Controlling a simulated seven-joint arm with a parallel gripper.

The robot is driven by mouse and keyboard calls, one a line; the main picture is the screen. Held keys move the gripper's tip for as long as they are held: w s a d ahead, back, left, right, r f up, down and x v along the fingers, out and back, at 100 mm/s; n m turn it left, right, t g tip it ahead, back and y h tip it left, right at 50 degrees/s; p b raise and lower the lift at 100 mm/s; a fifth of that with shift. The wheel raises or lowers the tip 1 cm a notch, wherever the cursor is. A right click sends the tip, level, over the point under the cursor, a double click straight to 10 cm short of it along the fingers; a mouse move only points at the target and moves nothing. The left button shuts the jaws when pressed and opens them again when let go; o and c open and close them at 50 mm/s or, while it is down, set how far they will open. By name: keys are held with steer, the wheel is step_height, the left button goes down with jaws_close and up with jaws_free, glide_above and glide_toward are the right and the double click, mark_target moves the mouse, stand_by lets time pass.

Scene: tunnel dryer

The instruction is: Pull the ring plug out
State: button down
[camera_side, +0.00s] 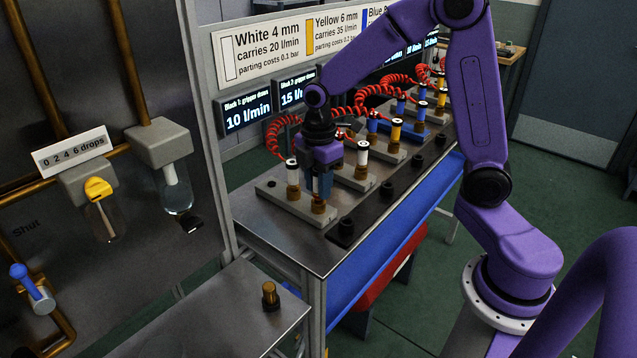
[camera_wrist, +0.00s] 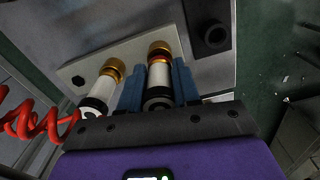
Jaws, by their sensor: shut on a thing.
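My gripper (camera_side: 320,188) is at the nearest grey block (camera_side: 270,187), with its blue fingers pointing down. In the wrist view my gripper (camera_wrist: 157,88) has one finger on each side of a white cylindrical plug (camera_wrist: 158,78) and is shut on it. The plug has a dark end near the jaws. A thin orange-red ring (camera_wrist: 160,58) shows between its white body and the brass socket (camera_wrist: 160,48). The brass socket also shows under the fingers in the side view (camera_side: 318,206). I cannot tell how deep the plug sits.
A second white cylinder (camera_side: 292,176) stands close on the left of the same block, with a red coiled hose (camera_wrist: 40,122) near it. More blocks with white, yellow and blue cylinders run back along the bench. A brass piece (camera_side: 269,296) stands on the front table.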

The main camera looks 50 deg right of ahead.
steer(key=shift+r, duration=0.15)
steer(key=shift+r, duration=0.9)
steer(key=shift+r, duration=2.05)
